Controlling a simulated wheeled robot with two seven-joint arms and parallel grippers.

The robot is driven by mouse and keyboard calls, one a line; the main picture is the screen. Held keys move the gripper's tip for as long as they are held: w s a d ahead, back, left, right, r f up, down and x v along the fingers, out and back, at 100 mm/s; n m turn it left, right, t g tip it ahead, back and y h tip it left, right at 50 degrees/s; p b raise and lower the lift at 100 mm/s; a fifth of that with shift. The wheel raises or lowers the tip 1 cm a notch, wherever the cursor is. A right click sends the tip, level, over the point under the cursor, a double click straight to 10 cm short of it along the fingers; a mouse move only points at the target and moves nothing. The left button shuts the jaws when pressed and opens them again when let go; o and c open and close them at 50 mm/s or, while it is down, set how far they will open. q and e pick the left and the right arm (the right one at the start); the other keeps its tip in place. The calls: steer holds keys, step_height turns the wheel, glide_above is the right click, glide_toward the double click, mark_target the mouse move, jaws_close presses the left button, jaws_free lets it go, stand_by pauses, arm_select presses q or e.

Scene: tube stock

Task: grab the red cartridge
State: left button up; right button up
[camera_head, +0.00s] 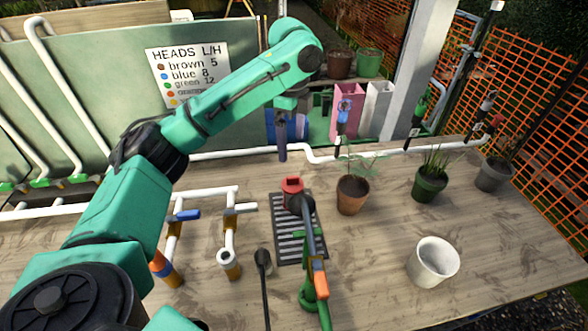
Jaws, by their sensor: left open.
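The red cartridge (292,186) stands near the far end of a dark slotted grate (287,240) on the wooden table. The grey end of a long tool or pipe with an orange band (320,281) partly overlaps it. My left arm comes in from the left, rises and bends down; my left gripper (283,152) hangs from it above and slightly beyond the cartridge in the picture. It is open, small and seen nearly edge-on, with nothing visible between the fingers, and apart from the cartridge. My right gripper does not show.
White pipes run along the table's back and left, with a blue-handled valve (186,215). Potted plants stand right of the cartridge, the nearest in a terracotta pot (351,196). A white empty pot (433,262) stands front right. Bare table lies between them.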

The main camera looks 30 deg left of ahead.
arm_select(q)
steer(key=b, duration=0.2)
glide_above(292, 183)
steer(key=f, duration=0.5)
steer(key=shift+w+a, duration=0.2)
steer(key=shift+w, duration=0.15)
steer(key=shift+s+d+f+p, duration=0.1)
steer(key=shift+s+f+p, duration=0.1)
steer(key=shift+f+p, duration=0.85)
steer(key=f+p, duration=0.1)
steer(key=f, duration=0.5)
steer(key=shift+w+f, duration=0.1)
steer(key=shift+w, duration=0.1)
steer(key=shift+s+f, duration=0.1)
steer(key=shift+f, duration=0.25)
steer(key=c, duration=1.3)
steer(key=shift+c, duration=0.2)
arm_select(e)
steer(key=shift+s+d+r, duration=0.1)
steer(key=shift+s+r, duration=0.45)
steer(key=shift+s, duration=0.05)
